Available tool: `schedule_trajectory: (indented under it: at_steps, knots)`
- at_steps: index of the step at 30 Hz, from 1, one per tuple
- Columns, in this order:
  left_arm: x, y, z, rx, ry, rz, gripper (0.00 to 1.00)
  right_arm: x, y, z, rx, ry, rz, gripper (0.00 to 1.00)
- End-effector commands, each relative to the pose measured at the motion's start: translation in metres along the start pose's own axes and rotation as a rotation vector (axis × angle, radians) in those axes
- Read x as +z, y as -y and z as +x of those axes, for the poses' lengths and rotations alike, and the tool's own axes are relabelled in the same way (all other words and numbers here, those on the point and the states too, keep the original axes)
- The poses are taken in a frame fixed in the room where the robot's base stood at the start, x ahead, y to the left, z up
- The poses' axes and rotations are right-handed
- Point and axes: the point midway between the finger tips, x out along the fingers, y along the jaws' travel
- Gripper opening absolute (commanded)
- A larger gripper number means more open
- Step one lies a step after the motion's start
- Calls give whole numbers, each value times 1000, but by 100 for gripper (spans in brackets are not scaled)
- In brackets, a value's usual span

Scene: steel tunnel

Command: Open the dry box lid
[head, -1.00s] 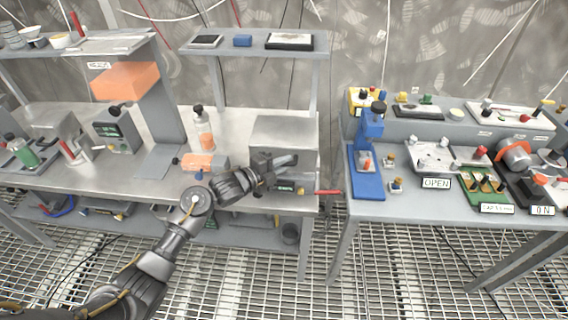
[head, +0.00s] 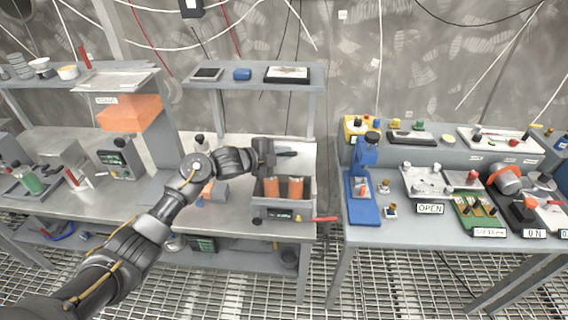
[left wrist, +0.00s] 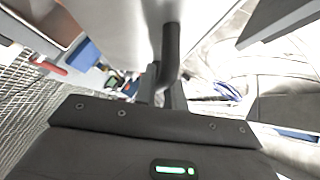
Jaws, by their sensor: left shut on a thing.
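The dry box (head: 283,214) stands on the steel bench, with a small display on its front. Its light grey lid (head: 302,165) is swung up and stands roughly upright at the back. Two orange cylinders (head: 271,186) show inside the open box. My left gripper (head: 273,155) is shut on the dark handle of the lid, at its raised edge. In the left wrist view the handle (left wrist: 171,50) runs along the pale lid (left wrist: 122,25); the fingertips are partly hidden. My right gripper is not in view.
A shelf (head: 250,88) with small items stands above the back of the bench. An orange block (head: 130,113) is to the left. A red handle (head: 325,219) sticks out right of the box. A second table with a blue press (head: 363,200) stands to the right, across a gap.

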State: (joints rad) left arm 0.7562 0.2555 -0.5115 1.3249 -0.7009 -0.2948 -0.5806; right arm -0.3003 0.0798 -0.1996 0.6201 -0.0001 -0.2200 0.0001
Motion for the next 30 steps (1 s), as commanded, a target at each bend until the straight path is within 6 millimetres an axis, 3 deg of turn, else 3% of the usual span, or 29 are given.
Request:
schedule_trajectory:
  at_steps: [18,19,24,30]
  knots:
    - [4,11,4,-3,1,2,0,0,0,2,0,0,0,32]
    - [4,11,4,-3,1,2,14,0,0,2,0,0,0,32]
    - [4,10,4,-2,0,2,34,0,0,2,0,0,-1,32]
    - [4,10,4,-2,0,2,34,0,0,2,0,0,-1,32]
